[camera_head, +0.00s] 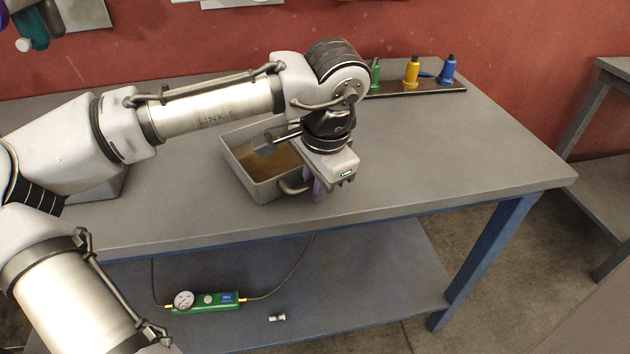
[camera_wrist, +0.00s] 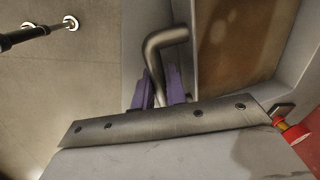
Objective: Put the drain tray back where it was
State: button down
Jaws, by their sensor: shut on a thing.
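The drain tray (camera_head: 264,189) is a grey open box with brown contents, on or just over the workbench top; I cannot tell whether its base touches. Its bent metal handle (camera_wrist: 164,42) sticks out toward the bench's front edge and also shows in the head view (camera_head: 291,188). My gripper (camera_wrist: 160,80) has purple fingers on either side of the handle and is shut on it. In the head view my gripper (camera_head: 315,186) is at the tray's front right corner, and my wrist hides the tray's right part.
On the workbench (camera_head: 420,160), a dark rack (camera_head: 420,89) holds green, yellow (camera_head: 411,72) and blue (camera_head: 447,70) bottles at the back. Bench space right of the tray is clear. A green gauge unit (camera_head: 207,300) and a small fitting (camera_head: 277,317) lie on the lower shelf (camera_head: 340,290).

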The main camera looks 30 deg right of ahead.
jog(key=c, duration=1.4)
grip_release()
jog(key=shift+c, duration=0.2)
jog(key=v, duration=1.2)
jog(key=shift+p, duration=0.4)
